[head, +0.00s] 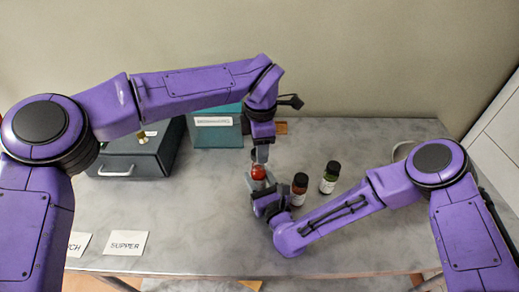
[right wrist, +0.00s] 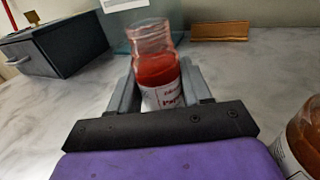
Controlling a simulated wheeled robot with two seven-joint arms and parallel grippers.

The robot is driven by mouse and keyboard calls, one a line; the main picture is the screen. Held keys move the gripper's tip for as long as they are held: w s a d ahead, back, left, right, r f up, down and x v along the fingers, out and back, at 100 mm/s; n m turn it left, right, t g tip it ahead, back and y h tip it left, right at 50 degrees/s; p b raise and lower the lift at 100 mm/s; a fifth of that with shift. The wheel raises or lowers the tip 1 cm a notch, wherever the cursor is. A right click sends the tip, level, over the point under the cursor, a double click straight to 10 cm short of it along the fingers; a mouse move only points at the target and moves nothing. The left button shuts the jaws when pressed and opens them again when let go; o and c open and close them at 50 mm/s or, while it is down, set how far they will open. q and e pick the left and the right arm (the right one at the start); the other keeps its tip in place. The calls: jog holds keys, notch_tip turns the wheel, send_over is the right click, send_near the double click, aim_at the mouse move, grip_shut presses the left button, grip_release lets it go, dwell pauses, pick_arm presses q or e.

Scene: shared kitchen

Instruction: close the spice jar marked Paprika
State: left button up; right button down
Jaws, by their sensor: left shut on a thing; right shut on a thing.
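The Paprika jar (right wrist: 158,72) is clear glass with red powder and a white label, partly readable as "Papr". Its glass mouth shows no lid in the right wrist view. In the head view the jar (head: 258,173) stands between my two grippers, its lower part hidden. My right gripper (head: 262,190) is shut around the jar's body; its fingers (right wrist: 160,92) flank the label. My left gripper (head: 261,155) points down just above the jar's mouth. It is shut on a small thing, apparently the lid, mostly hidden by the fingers.
A dark-capped jar of brown-red spice (head: 299,189) stands close right of my right gripper, and a green one (head: 330,177) beyond it. A grey box with a handle (head: 140,155) and a teal box (head: 215,130) stand behind left. A SUPPER card (head: 125,243) lies front left. The right front table is clear.

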aim_at(258, 177)
pick_arm(q)
jog(key=shift+f, duration=0.65)
jog(key=shift+f, duration=0.9)
jog(key=shift+f, duration=0.55)
jog(key=m, duration=2.2)
jog(key=shift+s+a+m, duration=0.3)
jog(key=shift+s+a, duration=0.05)
